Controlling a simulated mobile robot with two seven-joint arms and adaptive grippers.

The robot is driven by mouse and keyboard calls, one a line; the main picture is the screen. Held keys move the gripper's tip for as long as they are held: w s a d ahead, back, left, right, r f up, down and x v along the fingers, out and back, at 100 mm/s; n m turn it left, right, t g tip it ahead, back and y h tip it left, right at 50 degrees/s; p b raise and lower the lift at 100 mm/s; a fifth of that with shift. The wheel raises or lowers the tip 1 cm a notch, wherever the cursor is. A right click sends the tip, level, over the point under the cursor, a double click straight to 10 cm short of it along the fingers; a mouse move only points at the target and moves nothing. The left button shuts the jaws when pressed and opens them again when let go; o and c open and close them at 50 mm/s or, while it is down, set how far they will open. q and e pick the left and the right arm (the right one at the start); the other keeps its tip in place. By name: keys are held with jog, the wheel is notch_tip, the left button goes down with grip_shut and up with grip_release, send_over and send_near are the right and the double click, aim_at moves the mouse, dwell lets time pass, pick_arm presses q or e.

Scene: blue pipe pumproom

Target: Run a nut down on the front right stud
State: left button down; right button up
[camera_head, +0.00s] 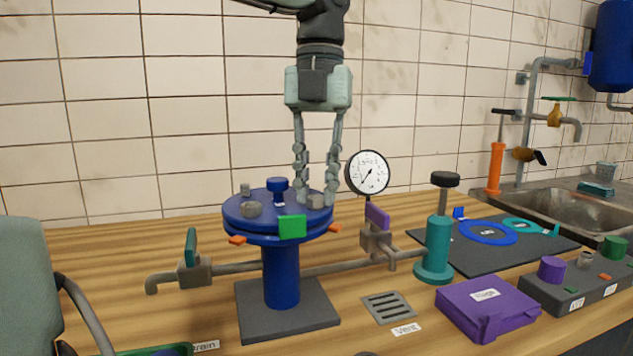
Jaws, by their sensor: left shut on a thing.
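A round blue flange (262,222) sits on a blue pedestal (282,275) with a grey square base. A grey nut (316,201) is at the front right stud position on the flange top; the stud itself is hidden. My left gripper (316,196) points down from above, its fingers on either side of this nut, shut on it. How far down the nut sits cannot be told. Another grey nut (251,209) lies at the front left of the flange, and a smaller grey piece (245,190) stands behind it. My right gripper is not in view.
A pressure gauge (367,173) stands close right of the gripper. A grey pipe with a valve (195,271) runs past the pedestal. A teal pump-like cylinder (438,248), purple box (487,306) and dark mat (470,255) are right. A grey-green shape (25,290) blocks the lower left.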

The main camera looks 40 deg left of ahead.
pick_arm(q)
jog(key=m, duration=0.4)
jog(key=shift+d+f, duration=0.1)
jog(key=shift+d, duration=0.05)
jog(key=c, duration=1.8)
grip_release()
jog(key=shift+m, duration=0.7)
jog(key=o, duration=0.5)
jog(key=shift+y, duration=0.3)
jog(key=shift+r, duration=2.55)
